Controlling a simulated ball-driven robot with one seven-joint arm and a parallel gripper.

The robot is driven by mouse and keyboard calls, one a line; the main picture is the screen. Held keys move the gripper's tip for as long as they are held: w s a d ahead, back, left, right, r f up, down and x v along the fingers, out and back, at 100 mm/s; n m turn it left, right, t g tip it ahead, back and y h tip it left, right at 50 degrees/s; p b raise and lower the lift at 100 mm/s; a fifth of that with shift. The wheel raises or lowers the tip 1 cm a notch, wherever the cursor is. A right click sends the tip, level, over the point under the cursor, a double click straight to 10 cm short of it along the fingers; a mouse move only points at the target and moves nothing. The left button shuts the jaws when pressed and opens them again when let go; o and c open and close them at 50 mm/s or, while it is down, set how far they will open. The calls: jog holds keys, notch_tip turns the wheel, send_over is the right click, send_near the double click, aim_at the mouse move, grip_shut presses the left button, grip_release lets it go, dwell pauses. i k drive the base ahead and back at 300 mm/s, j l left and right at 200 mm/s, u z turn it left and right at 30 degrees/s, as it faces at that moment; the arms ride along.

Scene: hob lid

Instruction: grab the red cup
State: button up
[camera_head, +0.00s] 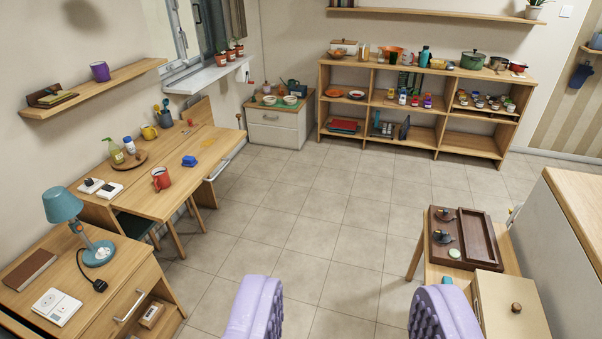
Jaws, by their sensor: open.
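The red cup (161,178) stands upright on the wooden desk (165,200) at the left, near the desk's front edge. A dark content shows in its mouth. My gripper (350,312) shows at the bottom of the view as two lilac ridged fingers, wide apart with only floor between them. It is open and empty, well to the right of the cup and apart from it.
Near the cup are a blue object (189,161), a round wooden board (128,160) with bottles, and white sockets (110,190). A teal lamp (64,208) stands front left. A low table (460,275) is at right. The tiled floor (310,220) between is clear.

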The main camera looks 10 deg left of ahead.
aim_at(160, 181)
jog(key=i+u, duration=0.1)
jog(key=i, duration=0.5)
jog(key=i+l, duration=0.2)
jog(key=i, duration=0.45)
jog(key=i+j+u, duration=0.25)
jog(key=i+u, duration=0.7)
jog(key=i, duration=0.2)
jog(key=i+l+u, duration=0.2)
jog(key=i+u, duration=0.65)
jog(key=i, duration=0.6)
